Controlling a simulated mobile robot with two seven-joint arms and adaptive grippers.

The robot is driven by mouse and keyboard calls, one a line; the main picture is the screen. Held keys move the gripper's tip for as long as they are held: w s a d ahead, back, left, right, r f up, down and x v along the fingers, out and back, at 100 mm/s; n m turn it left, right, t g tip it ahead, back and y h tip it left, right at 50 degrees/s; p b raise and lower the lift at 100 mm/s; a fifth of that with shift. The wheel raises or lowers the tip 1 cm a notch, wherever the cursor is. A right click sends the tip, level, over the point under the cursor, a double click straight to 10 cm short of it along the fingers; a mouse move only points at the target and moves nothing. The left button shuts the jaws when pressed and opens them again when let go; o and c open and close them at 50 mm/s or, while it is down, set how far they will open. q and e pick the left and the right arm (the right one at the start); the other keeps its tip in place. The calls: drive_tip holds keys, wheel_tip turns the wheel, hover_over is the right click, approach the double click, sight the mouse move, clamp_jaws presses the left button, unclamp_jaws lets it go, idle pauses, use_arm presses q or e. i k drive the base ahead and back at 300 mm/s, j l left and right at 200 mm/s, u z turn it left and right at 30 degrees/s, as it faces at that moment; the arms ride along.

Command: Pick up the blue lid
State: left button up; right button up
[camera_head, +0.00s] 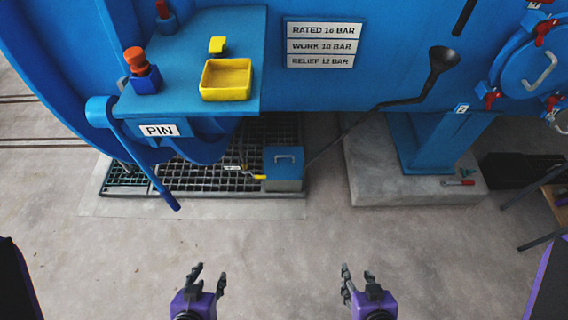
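The box stands beyond my grippers, near the middle of the view. My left gripper (210,272) is at the bottom, nearer than the box and to its left, with its fingers apart and nothing between them. My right gripper (357,272) is at the bottom, nearer than the box and to its right, also with its fingers apart and empty. Neither gripper touches the lid.
The blue vessel (400,25) spans the back. Its shelf (190,55) carries a yellow tray (227,80) and a red-topped blue part (143,72). A long black rod (360,125) slopes down near the lid. The floor in front is clear.

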sight(282, 162)
drive_tip(key=i+l, duration=0.45)
drive_tip(key=l, duration=0.15)
drive_tip(key=i+l, duration=0.45)
drive_tip(key=l+u, duration=0.05)
drive_tip(key=l, duration=0.05)
